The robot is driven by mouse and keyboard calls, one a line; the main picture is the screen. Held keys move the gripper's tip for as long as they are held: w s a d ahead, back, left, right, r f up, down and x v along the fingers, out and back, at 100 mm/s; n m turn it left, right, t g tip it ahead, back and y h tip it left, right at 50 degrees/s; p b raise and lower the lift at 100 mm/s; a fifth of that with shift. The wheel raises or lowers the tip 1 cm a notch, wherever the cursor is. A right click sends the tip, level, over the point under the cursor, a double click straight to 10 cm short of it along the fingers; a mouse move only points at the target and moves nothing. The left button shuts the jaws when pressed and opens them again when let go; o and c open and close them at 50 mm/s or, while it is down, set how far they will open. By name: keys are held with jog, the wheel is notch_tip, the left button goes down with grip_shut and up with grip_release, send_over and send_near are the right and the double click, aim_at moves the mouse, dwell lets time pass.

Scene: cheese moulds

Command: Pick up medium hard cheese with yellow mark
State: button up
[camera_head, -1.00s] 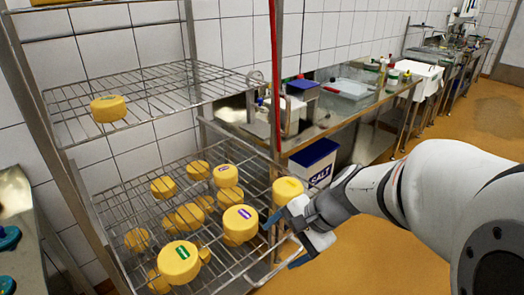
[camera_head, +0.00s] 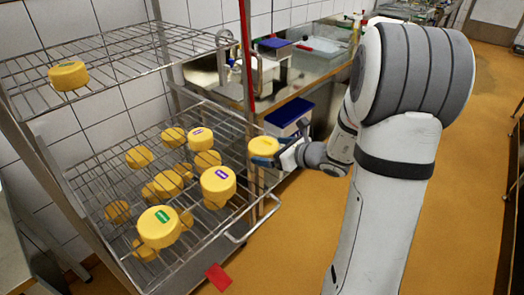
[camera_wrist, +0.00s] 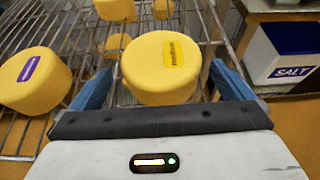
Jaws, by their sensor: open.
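The cheese with the yellow mark (camera_wrist: 160,66) is a round yellow wheel at the right front of the wire shelf. The yellow label (camera_wrist: 181,52) shows on its top in the wrist view. In the head view this cheese (camera_head: 263,146) is at the shelf's right edge, partly covered by my gripper. My gripper (camera_wrist: 162,92) is open, with one blue finger on each side of the cheese's near part. It also shows in the head view (camera_head: 270,160). I cannot tell whether the fingers touch the cheese.
A purple-marked cheese (camera_head: 217,188) stands to the left, and a green-marked one (camera_head: 159,227) stands nearer. Several other cheeses lie on the wire shelf (camera_head: 105,238). One cheese (camera_head: 68,75) is on the upper shelf. A red post (camera_head: 246,60) and a salt box (camera_wrist: 282,54) stand nearby.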

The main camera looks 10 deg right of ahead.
aim_at(270, 148)
jog(key=x, duration=0.4)
jog(key=shift+w+r, duration=0.1)
jog(key=shift+c, duration=0.4)
jog(key=c, duration=0.8)
jog(key=shift+r, duration=0.1)
notch_tip(270, 148, up, 10)
jog(key=shift+p, duration=0.65)
